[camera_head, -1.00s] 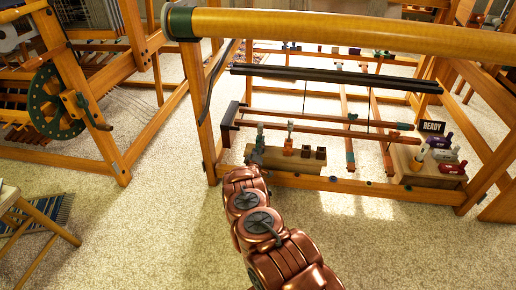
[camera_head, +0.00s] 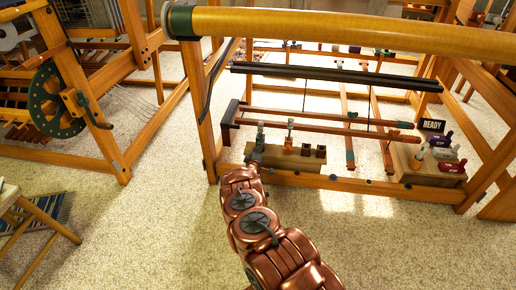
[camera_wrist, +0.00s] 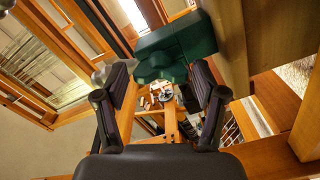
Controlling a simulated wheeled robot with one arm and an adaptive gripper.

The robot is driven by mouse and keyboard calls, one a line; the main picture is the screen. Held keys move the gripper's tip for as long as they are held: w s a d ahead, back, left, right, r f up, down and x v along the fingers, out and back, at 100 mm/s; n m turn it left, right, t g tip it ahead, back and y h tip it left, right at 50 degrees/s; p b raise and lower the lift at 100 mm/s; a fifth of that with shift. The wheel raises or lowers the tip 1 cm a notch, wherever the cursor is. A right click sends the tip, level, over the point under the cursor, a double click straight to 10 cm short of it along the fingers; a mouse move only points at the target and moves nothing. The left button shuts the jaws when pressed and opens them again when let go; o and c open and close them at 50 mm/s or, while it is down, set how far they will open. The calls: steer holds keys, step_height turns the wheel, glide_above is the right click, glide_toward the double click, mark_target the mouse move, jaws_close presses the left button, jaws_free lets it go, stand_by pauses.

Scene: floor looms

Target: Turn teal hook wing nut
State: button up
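In the wrist view, my gripper (camera_wrist: 162,82) is open, with its two dark fingers spread apart and nothing held between them. A dark teal-green block (camera_wrist: 185,42) with a rounded, lobed part (camera_wrist: 155,70) shows just beyond and between the fingertips. I cannot tell whether the lobed part is the wing nut, or whether a finger touches it. In the head view, a small teal upright piece (camera_head: 260,136) stands on a wooden block (camera_head: 275,157), left of an orange one (camera_head: 289,138). My copper arm reaches to the loom's front rail there; the fingers are hidden.
The loom's front rail (camera_head: 330,183) and left post (camera_head: 200,120) are close to my arm. A wooden block (camera_head: 412,172) with several coloured pieces and a READY sign (camera_head: 432,126) stands at the right. A stool (camera_head: 30,215) is at lower left. The carpet in front is clear.

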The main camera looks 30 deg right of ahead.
steer(key=shift+o, duration=0.7)
steer(key=shift+s+a, duration=0.1)
steer(key=v, duration=1.1)
steer(key=shift+s+a, duration=0.25)
steer(key=shift+s, duration=0.05)
